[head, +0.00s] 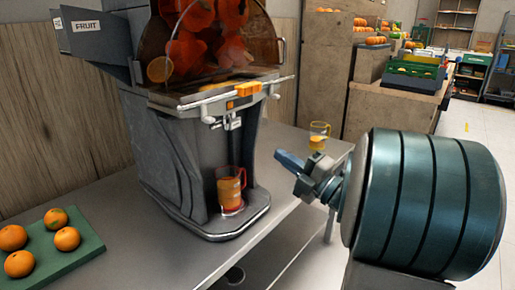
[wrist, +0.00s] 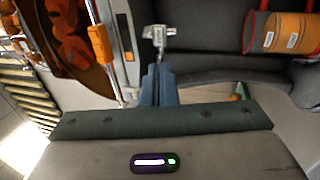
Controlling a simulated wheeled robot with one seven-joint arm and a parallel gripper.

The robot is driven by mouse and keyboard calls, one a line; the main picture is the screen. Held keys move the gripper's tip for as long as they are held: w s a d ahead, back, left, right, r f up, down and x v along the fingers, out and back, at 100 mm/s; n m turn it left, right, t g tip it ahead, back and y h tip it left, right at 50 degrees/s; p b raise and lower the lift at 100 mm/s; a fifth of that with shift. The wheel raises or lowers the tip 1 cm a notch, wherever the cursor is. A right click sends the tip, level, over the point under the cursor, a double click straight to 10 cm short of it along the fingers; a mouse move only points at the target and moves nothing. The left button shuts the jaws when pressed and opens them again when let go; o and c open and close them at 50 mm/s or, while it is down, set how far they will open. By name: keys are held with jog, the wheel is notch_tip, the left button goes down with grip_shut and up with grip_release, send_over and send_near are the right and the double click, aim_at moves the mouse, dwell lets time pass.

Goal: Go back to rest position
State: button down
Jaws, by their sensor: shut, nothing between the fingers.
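My gripper (head: 291,161) is shut and empty, its blue fingers pointing left toward the juicer, apart from it and above the table's right part. The wrist view shows the shut fingers (wrist: 158,84) near the middle. The juicer (head: 165,140) is a grey machine with oranges behind a clear cover at its top. A jug (head: 230,188) with orange juice stands on its base, under the spout. In the wrist view the jug (wrist: 283,33) is at the upper right, and the juicer's tap (wrist: 158,33) is just beyond the fingertips.
A green board (head: 62,262) with several oranges lies on the grey table (head: 130,215) at the left. A second cup of juice (head: 318,135) stands at the table's far end. Wooden stands with crates (head: 412,72) are behind. Open floor (head: 480,122) lies at the right.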

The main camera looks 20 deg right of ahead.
jog(key=w+r+m+g+h+p, duration=0.2)
jog(key=w+r+m+h+p, duration=0.2)
jog(key=r+m+h+p, duration=0.55)
jog(key=s+a+m+g+p, duration=0.6)
jog(key=s+m+p, duration=0.1)
jog(key=s, duration=0.4)
jog(key=s+a+m+g+h+p, duration=0.1)
jog(key=s+a+m+g+p, duration=0.5)
jog(key=s+p, duration=0.3)
jog(key=shift+s+f+m+g, duration=0.2)
jog(key=shift+s+m+g, duration=0.6)
jog(key=shift+s+m, duration=0.05)
